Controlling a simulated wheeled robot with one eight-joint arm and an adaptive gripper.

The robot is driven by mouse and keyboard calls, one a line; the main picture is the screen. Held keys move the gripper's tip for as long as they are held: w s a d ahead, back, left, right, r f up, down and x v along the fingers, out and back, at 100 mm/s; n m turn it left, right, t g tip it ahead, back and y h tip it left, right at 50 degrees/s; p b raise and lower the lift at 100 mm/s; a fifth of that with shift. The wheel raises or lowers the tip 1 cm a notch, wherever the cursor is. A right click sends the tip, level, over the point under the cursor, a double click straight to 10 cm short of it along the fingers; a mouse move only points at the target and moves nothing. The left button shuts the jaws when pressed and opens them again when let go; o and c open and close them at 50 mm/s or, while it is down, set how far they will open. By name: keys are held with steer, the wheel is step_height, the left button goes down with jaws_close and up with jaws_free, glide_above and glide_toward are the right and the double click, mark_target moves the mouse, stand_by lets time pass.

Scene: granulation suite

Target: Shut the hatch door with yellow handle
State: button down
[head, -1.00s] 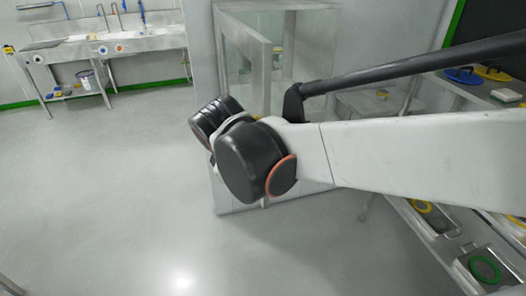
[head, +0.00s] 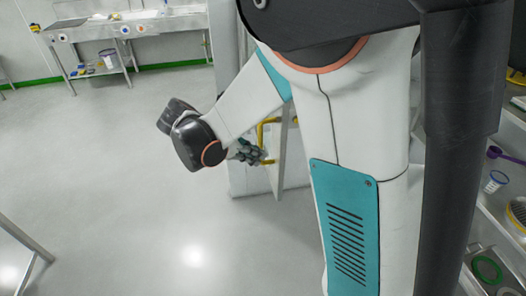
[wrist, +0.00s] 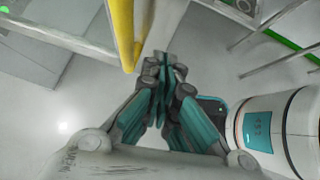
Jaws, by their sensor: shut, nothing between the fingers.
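The yellow handle (head: 262,142) shows in the head view as an upright bar with bent ends on the hatch door (head: 282,150). The door is seen nearly edge-on and stands out from the pale cabinet, partly hidden by my arm. In the wrist view the yellow handle (wrist: 121,32) runs down from the top edge, just left of my fingertips. My gripper (head: 247,153) is beside the handle in the head view. In the wrist view my gripper (wrist: 164,62) has its fingers together with nothing between them. I cannot tell whether they touch the handle or door.
A steel sink bench (head: 125,35) stands along the back wall, with a white bucket (head: 109,58) on its lower shelf. Shelves at the right hold a purple scoop (head: 504,154) and a green ring (head: 487,269). A metal frame leg (head: 28,240) is at lower left. Floor at left is clear.

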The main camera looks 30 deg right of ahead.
mark_target(278, 160)
steer(key=b+x, duration=0.1)
steer(key=x, duration=0.7)
steer(key=shift+f, duration=0.15)
steer(key=d, duration=0.1)
steer(key=d+b, duration=0.1)
steer(key=d, duration=0.1)
steer(key=shift+s+d+f, duration=0.2)
steer(key=shift+d, duration=0.65)
